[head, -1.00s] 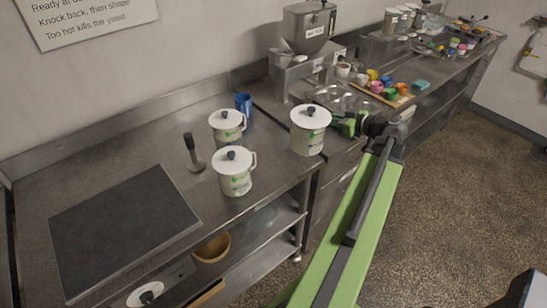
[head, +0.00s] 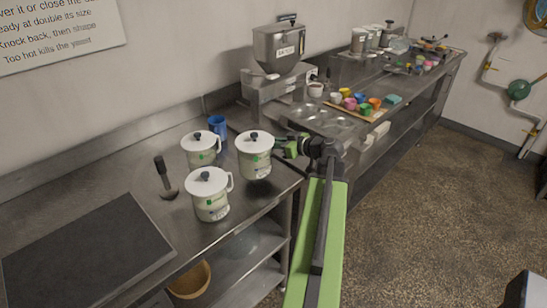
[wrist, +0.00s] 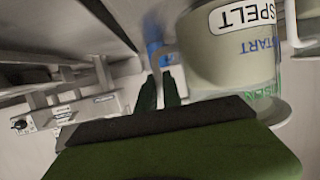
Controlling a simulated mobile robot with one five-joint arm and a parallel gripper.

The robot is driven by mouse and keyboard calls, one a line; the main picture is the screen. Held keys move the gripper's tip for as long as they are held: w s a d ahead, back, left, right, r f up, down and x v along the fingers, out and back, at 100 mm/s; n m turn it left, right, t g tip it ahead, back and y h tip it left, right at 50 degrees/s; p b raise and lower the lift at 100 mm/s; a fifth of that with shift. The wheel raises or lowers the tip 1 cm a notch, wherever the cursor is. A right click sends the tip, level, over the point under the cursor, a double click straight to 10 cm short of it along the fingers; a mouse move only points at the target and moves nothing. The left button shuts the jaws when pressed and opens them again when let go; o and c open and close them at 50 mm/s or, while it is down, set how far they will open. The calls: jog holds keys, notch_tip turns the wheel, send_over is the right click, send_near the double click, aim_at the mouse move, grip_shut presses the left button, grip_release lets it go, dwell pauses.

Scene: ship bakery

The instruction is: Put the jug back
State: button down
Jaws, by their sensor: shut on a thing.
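My gripper (head: 283,147) is shut on the handle of a white-lidded, pale jug (head: 255,163) with a dark lid knob and green marks. In the wrist view this jug (wrist: 230,65) fills the upper right with a "SPELT" label, and my dark fingers (wrist: 160,92) meet at its left side. In the head view the held jug is upright near the counter's right end; I cannot tell whether its base touches the counter. Two similar lidded jugs stand to its left, one at the back (head: 200,155) and one in front (head: 211,203).
A blue mug (head: 217,126) stands behind the jugs. A dark-handled tool (head: 165,178) and a dark flat plate (head: 85,255) are to the left. A grey hopper machine (head: 280,60) and a board of coloured cups (head: 362,110) are to the right. A wooden bowl (head: 190,280) sits below.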

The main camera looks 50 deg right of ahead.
aim_at(273, 152)
notch_tip(273, 152, down, 4)
jog(key=b, duration=0.4)
jog(key=shift+f, duration=0.1)
jog(key=shift+r, duration=0.2)
jog(key=shift+f, duration=0.2)
jog(key=c, duration=1.5)
grip_release()
jog(key=shift+s+r, duration=0.35)
jog(key=p+v, duration=0.3)
jog(key=v, duration=0.8)
jog(key=shift+s+p, duration=0.2)
jog(key=shift+p, duration=0.1)
